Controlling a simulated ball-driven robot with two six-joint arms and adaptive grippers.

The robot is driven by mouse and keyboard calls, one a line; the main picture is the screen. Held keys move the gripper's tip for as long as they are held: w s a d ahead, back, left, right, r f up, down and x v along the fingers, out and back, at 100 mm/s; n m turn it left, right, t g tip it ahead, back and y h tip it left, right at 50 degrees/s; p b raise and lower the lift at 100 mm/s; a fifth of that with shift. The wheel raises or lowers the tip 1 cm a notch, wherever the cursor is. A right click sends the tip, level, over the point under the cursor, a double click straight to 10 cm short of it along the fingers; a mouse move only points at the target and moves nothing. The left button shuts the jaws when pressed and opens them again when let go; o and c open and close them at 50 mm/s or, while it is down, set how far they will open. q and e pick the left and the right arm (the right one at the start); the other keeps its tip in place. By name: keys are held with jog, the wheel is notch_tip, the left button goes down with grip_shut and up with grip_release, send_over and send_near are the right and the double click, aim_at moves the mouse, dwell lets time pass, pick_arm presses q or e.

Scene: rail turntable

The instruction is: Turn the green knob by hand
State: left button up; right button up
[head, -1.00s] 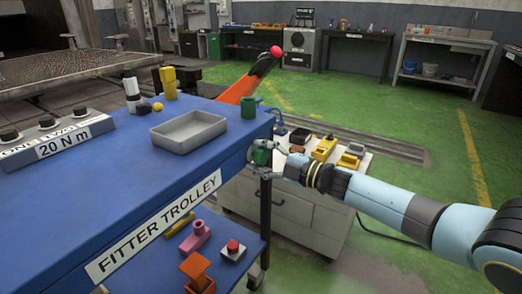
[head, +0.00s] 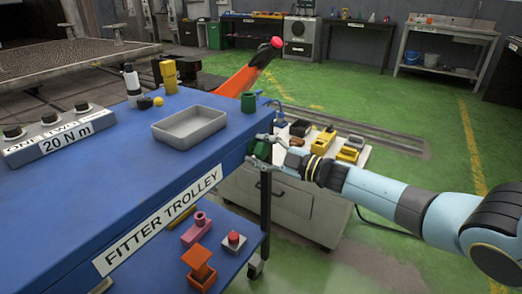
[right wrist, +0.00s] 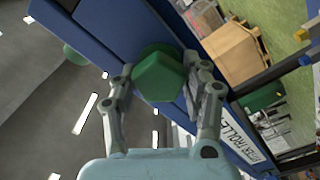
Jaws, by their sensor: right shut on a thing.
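The green knob (head: 262,150) is on the right end of the blue trolley, below its top edge. In the right wrist view the knob (right wrist: 160,76) shows as a faceted green block between my two fingers. My right gripper (head: 258,151) reaches it from the right and is shut on it, one finger on each side. In the right wrist view the gripper (right wrist: 160,84) is seen from behind its pale blue body. My left gripper is not in view.
The blue trolley (head: 150,183) carries a grey tray (head: 190,127), a green cup (head: 248,102) and a 20 N m block (head: 58,136). Its lower shelf holds pink, orange and red-button items. A grey cabinet (head: 290,203) with yellow tools stands behind my right gripper.

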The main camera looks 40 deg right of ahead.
jog(key=o, duration=1)
jog(key=shift+d, duration=0.1)
jog(key=shift+o, duration=0.2)
jog(key=v, duration=1.2)
